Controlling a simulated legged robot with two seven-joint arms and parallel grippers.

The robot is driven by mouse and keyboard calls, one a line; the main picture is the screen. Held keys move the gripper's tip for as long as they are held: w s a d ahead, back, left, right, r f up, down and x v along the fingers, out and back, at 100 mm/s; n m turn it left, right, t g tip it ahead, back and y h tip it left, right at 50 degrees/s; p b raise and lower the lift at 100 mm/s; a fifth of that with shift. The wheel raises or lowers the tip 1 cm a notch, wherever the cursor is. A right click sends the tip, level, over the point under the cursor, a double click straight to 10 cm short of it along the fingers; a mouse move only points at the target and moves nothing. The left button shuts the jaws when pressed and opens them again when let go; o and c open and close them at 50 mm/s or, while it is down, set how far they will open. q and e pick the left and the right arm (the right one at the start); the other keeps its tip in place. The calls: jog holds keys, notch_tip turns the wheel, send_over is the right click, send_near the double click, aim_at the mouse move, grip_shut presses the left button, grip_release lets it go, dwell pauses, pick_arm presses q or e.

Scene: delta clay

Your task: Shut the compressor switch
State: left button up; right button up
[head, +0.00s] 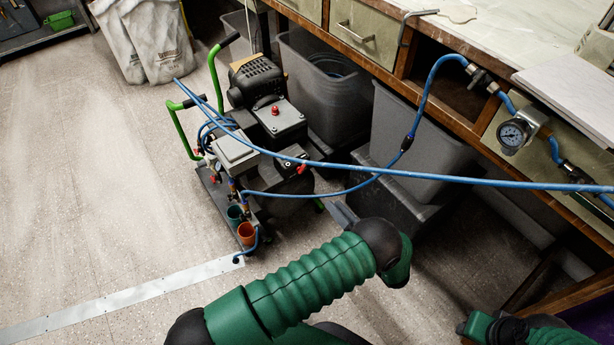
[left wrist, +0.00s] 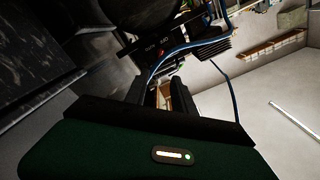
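The compressor (head: 278,122) stands on the floor with a green-handled frame, a black finned motor and a dark box with a red knob (head: 275,109) on top. I cannot tell which part is the switch or how it is set. My left gripper (head: 344,214) is in front of and to the right of the compressor, apart from it; the arm hides part of it. In the left wrist view its two dark fingers (left wrist: 164,98) stand apart with nothing held between them. Dark compressor parts (left wrist: 165,45) show beyond them. Of my right arm only green links show at the lower right.
Grey bins (head: 325,85) stand under the bench, close behind the compressor. Floor at the left is clear.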

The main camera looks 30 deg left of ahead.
pick_arm(q)
jog(key=b+x, duration=0.6)
jog(key=x, duration=0.9)
jog(key=shift+w+a, duration=0.2)
jog(key=shift+a, duration=0.15)
grip_shut()
